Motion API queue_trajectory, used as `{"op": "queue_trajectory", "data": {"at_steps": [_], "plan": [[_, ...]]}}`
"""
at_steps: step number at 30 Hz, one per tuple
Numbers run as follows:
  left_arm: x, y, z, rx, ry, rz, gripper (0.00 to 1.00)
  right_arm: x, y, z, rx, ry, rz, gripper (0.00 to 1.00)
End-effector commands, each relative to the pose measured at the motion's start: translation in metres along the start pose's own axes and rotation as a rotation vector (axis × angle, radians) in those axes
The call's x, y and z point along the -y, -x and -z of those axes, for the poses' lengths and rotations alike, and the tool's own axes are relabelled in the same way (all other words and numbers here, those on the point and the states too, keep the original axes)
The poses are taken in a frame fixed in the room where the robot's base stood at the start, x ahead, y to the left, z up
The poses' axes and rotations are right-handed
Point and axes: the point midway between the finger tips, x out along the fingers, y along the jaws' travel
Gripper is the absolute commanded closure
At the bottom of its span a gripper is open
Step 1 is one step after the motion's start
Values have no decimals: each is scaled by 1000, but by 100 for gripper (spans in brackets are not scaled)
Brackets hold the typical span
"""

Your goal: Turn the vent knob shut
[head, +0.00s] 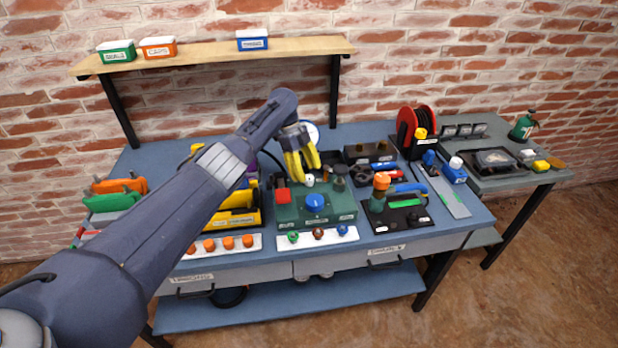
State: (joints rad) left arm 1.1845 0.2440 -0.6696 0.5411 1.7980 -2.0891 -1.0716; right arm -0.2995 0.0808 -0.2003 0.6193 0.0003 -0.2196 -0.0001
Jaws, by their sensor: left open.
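A green test unit (290,216) stands on the blue bench. It has a round blue knob (316,202) on its front and a red block (283,195) at its left. A small pale knob (309,181) and a dark knob (339,184) sit on its top. I cannot tell which of these is the vent knob, as the labels are too small to read. My left gripper (303,176) points down with its yellow fingers parted over the back of the unit, close to the pale knob. I cannot tell whether they touch it. My right gripper is not in view.
A white gauge (311,132) is partly hidden behind my left gripper. White strips with orange knobs (228,243) and coloured fittings (318,234) lie along the front. A black tray (400,215) with tools stands right, a red hose reel (418,127) behind it. A shelf (200,57) hangs above.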

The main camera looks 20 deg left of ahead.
Motion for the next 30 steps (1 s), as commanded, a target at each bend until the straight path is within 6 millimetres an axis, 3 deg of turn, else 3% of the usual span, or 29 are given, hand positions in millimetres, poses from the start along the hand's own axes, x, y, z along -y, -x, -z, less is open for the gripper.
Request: {"op": "queue_trajectory", "data": {"at_steps": [6, 15, 30], "plan": [[1, 41, 0, 0, 0, 3, 47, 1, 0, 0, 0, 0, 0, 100], [1, 79, 1, -2, 0, 1, 47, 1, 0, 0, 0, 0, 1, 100], [1, 91, 2, -2, -2, 1, 47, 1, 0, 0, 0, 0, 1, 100]]}}
